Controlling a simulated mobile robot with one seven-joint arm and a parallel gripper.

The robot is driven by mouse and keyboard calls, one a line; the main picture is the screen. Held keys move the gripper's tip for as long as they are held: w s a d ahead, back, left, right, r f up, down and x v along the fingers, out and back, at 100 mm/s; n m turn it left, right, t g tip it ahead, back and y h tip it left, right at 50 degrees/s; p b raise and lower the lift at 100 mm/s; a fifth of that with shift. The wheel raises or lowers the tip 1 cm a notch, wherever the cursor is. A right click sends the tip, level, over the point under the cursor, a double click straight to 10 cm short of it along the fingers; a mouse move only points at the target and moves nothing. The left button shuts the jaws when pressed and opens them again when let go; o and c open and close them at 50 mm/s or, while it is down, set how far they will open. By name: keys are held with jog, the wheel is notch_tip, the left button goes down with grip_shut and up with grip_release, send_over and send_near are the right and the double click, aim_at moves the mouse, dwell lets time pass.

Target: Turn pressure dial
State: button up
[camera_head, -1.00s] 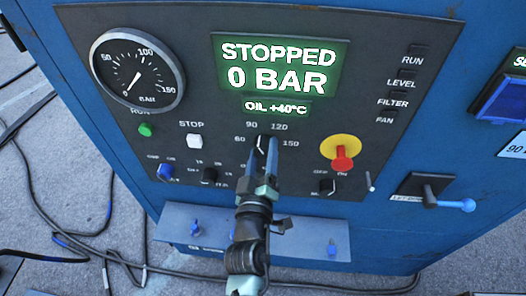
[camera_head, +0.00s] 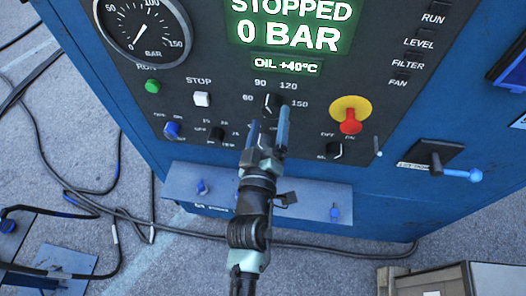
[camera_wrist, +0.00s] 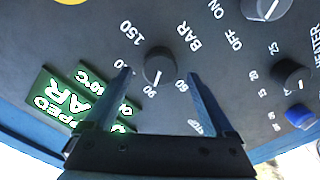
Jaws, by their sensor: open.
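The pressure dial (camera_head: 272,101) is a small dark round knob on the black panel, among the marks 60, 90, 120 and 150. In the wrist view the dial (camera_wrist: 159,66) shows its white pointer line at the 90 mark. My gripper (camera_head: 268,115) is open in front of the panel, below the dial in the head view. In the wrist view my gripper (camera_wrist: 158,73) has one finger on each side of the dial, with gaps to it. Contact with the panel cannot be told. The green display (camera_head: 290,25) reads STOPPED, 0 BAR.
A red emergency knob on a yellow disc (camera_head: 350,115) sits right of the dial. The green run button (camera_head: 152,86), white stop button (camera_head: 202,99) and blue knob (camera_head: 172,130) are at left. A shelf (camera_head: 300,195) projects below. A blue-handled lever (camera_head: 462,174) is at right.

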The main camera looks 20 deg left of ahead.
jog(key=b+v, duration=0.2)
jog(key=v, duration=0.8)
jog(key=shift+b, duration=0.3)
jog(key=w+d+r+m+t+h, duration=0.1)
jog(key=w+d+r+m+t, duration=0.15)
jog(key=r, duration=0.65)
jog(key=w+d+r+m+t+h, duration=0.1)
jog(key=w+d+r+m+h, duration=0.15)
jog(key=r, duration=0.65)
jog(key=w+d+r+m+t+h, duration=0.1)
jog(key=w+d+r+m+t, duration=0.15)
jog(key=r, duration=0.75)
jog(key=s+d+r+m+t, duration=0.2)
jog(key=s+r, duration=0.1)
jog(key=r, duration=0.7)
jog(key=s+d+r+m+t, duration=0.2)
jog(key=s+d+r, duration=0.1)
jog(key=r, duration=0.8)
jog(key=shift+s, duration=0.65)
jog(key=shift+f+h, duration=0.1)
jog(key=shift+h, duration=0.15)
